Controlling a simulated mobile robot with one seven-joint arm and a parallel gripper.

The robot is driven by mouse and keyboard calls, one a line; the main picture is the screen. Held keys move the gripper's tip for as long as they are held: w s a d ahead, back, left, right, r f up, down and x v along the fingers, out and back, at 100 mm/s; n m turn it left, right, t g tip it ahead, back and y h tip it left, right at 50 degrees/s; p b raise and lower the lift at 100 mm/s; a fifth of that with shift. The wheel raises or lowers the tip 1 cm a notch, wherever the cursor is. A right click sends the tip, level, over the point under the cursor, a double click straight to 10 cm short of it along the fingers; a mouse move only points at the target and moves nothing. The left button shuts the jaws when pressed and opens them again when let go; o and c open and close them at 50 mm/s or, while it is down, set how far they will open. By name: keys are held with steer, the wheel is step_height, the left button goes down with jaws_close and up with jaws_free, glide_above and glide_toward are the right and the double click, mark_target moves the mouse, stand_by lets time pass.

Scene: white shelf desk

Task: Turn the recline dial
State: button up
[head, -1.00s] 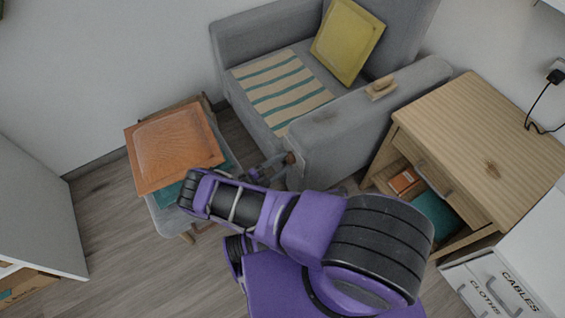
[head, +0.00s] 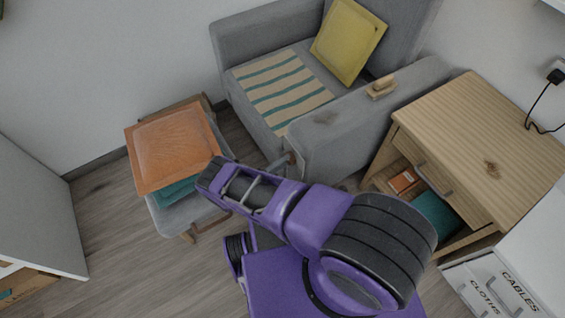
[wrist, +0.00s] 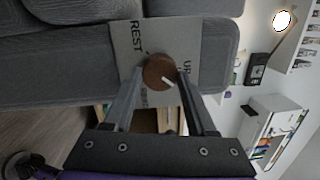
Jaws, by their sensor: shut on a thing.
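The recline dial (wrist: 160,72) is a round brown knob with a white pointer line. It sits on a pale plate (wrist: 126,45) lettered "REST" and "UP" on the armchair's side; a third word is partly hidden. In the wrist view my gripper (wrist: 158,78) has one finger on each side of the dial and is shut on it. The pointer line slants between the lettering and the right finger. In the head view a small brown part of the dial (head: 291,158) shows at the front of the grey armchair (head: 335,140); my arm hides most of the gripper.
A stool (head: 163,215) with an orange cushion (head: 172,150) stands left of my arm. A wooden side table (head: 490,120) stands right of the armchair. A white box (head: 490,285) marked "CABLES" and "CLOTHS" is at lower right.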

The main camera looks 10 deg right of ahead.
steer(key=shift+a+m, duration=0.1)
steer(key=shift+m, duration=0.3)
steer(key=o, duration=1.4)
steer(key=r+p, duration=0.1)
steer(key=r, duration=0.4)
steer(key=r+p, duration=0.2)
steer(key=r, duration=0.2)
steer(key=shift+w+r, duration=0.2)
steer(key=shift+r, duration=0.15)
steer(key=shift+s+a+r, duration=0.15)
steer(key=shift+s+r, duration=0.05)
steer(key=shift+r, duration=0.35)
steer(key=shift+f, duration=0.3)
